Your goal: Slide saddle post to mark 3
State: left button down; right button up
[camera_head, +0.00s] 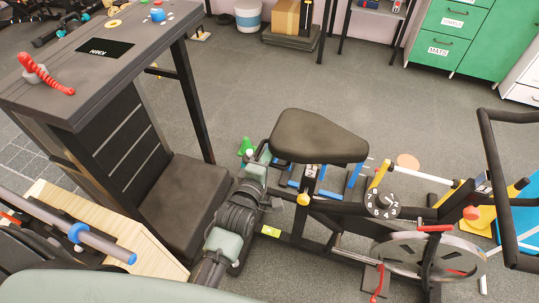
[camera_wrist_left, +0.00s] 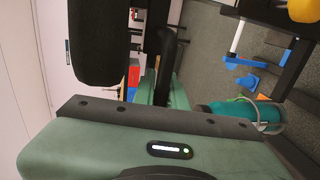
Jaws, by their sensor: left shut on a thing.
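An exercise bike has a dark padded saddle (camera_head: 318,136) on a short black post (camera_head: 308,184). A small pale scale plate (camera_head: 311,171) is on the post; its marks are too small to read. A yellow knob (camera_head: 303,199) is below it and also shows in the left wrist view (camera_wrist_left: 303,9). My left gripper (camera_head: 272,160) reaches in from the left, just under the saddle's left end. It is shut on the saddle post, though the saddle hides the fingertips and contact. The saddle (camera_wrist_left: 100,42) fills the upper left of the left wrist view. My right gripper is not in view.
A numbered dial (camera_head: 382,203), a flywheel (camera_head: 430,262) and the handlebar (camera_head: 503,185) are right of the post. A dark bench seat (camera_head: 185,205) and desk (camera_head: 85,65) are at left.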

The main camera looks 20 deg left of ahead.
pick_arm(q)
notch_tip(320, 180, up, 4)
jog(key=p, duration=0.4)
jog(key=shift+f, duration=0.15)
jog(key=c, duration=1.7)
grip_release()
jog(key=shift+f, duration=0.1)
jog(key=v, duration=0.7)
jog(key=shift+s+b, duration=0.35)
jog(key=shift+s, duration=0.05)
